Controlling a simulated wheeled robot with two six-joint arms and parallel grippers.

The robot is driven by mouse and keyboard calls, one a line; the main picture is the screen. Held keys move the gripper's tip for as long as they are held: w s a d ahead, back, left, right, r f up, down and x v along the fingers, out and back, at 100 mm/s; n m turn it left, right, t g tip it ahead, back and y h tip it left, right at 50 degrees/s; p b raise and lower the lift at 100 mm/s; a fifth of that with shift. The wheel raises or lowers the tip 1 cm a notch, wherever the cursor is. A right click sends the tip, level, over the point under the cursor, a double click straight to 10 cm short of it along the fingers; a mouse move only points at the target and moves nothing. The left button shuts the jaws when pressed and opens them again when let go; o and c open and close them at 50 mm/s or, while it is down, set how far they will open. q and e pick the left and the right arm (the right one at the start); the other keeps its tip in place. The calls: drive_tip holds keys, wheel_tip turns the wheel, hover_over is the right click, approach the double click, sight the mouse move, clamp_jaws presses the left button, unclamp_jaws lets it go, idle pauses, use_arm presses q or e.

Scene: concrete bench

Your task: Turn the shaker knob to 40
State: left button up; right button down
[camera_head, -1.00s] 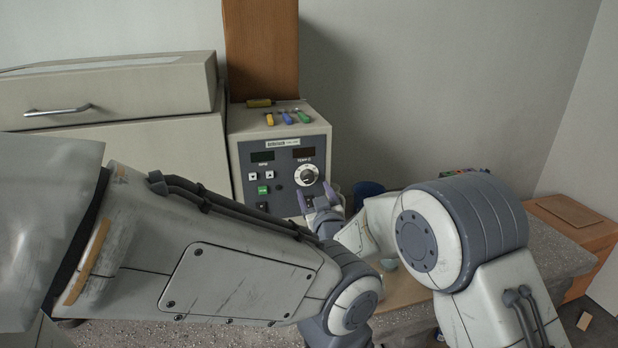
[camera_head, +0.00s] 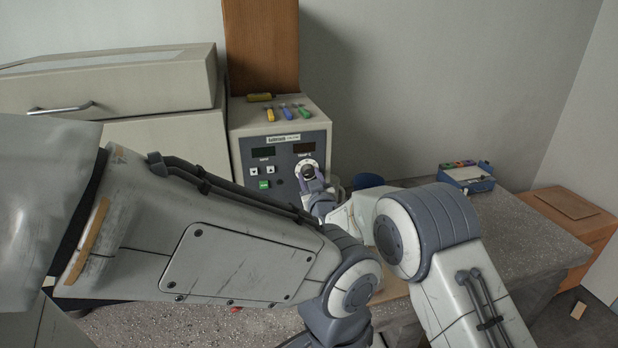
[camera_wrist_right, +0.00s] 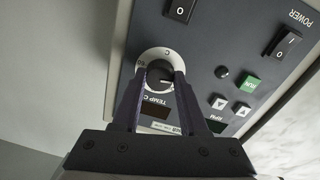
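The shaker (camera_head: 232,150) is a beige box with a dark front panel against the wall. Its knob (camera_wrist_right: 160,68) has a dark centre inside a white dial ring, beside the "TEMP C" label. The ring also shows in the head view (camera_head: 301,162), partly covered by my right gripper (camera_head: 308,176). In the right wrist view my right gripper (camera_wrist_right: 161,76) has its purple-grey fingers on both sides of the dark centre, apparently pressed on it. The dial setting is too small to read. My left arm crosses the foreground; its gripper is out of view.
Small yellow, blue and green items (camera_head: 286,113) lie on the shaker's top. A large beige cabinet (camera_head: 160,140) stands left. A blue box (camera_head: 466,177) sits on the bench at right. A dark blue round object (camera_head: 369,181) is close to my right wrist.

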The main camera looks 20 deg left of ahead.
drive_tip(key=shift+a, duration=0.2)
drive_tip(key=shift+d, duration=0.15)
drive_tip(key=shift+f+m+b, duration=0.2)
drive_tip(key=shift+m+b, duration=0.1)
drive_tip(key=shift+b, duration=0.5)
drive_tip(key=m+b, duration=0.6)
drive_tip(key=b, duration=0.4)
drive_tip(key=shift+f, duration=0.2)
drive_tip(key=m+b, duration=0.4)
drive_tip(key=b, duration=0.1)
drive_tip(key=m+g+b, duration=0.1)
drive_tip(key=m+b, duration=0.3)
drive_tip(key=b, duration=0.1)
drive_tip(key=shift+s+r+y, duration=0.1)
drive_tip(key=shift+y, duration=0.2)
drive_tip(key=m+b, duration=0.2)
drive_tip(key=shift+r+m, duration=0.1)
drive_tip(key=shift+m, duration=0.2)
drive_tip(key=shift+r+m+b, duration=0.1)
drive_tip(key=shift+m+b, duration=0.6)
drive_tip(key=shift+m, duration=0.4)
